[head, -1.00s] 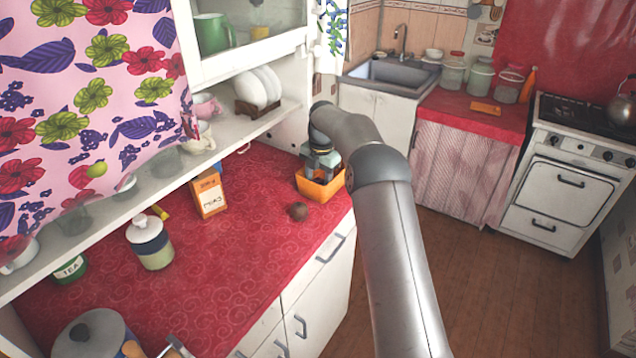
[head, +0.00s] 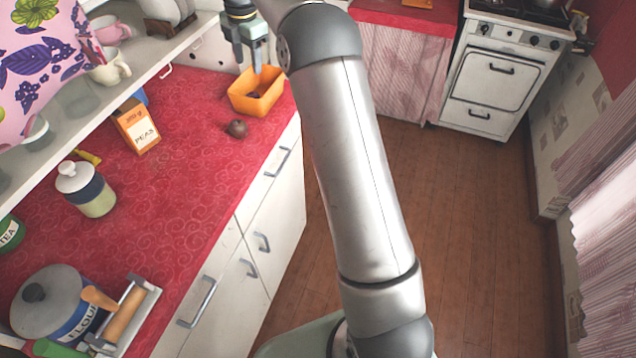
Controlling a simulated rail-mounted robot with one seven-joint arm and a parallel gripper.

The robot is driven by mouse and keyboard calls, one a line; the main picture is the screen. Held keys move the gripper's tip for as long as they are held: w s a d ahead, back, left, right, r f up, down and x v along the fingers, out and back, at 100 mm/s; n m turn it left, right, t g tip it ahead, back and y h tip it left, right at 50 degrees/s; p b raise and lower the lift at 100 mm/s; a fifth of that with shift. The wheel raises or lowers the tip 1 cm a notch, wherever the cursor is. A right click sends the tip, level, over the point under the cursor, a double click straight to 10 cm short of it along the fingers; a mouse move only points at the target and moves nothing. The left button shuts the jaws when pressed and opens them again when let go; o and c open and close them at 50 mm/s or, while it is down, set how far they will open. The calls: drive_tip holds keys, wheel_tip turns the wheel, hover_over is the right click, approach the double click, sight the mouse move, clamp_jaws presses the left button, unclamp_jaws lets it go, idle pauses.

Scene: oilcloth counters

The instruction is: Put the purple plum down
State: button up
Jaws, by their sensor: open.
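My gripper (head: 249,66) is open and empty, pointing down just above the orange container (head: 245,103) near the counter's right edge. A small dark purple shape (head: 255,95) shows inside the container, low down and mostly hidden by its front wall; it looks like the purple plum, but too little shows to be certain. It is apart from my fingers. No other purple fruit shows.
A dark brownish round item (head: 237,129) lies on the red counter in front of the container. A peas box (head: 137,126), a lidded jar (head: 87,190) and a flour pot (head: 55,300) stand further left. The shelf (head: 150,66) runs above the counter.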

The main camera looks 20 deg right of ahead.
drive_tip(key=s+r+m, duration=0.3)
drive_tip(key=s+m, duration=0.9)
drive_tip(key=s, duration=0.9)
drive_tip(key=s+f+m, duration=0.4)
drive_tip(key=s+m, duration=0.1)
drive_tip(key=s, duration=0.6)
drive_tip(key=s+d+f+m, duration=0.1)
drive_tip(key=s+f+m, duration=0.4)
drive_tip(key=s, duration=0.6)
drive_tip(key=shift+s+d+m, duration=0.15)
drive_tip(key=shift+d+m, duration=0.05)
drive_tip(key=shift+m, duration=0.5)
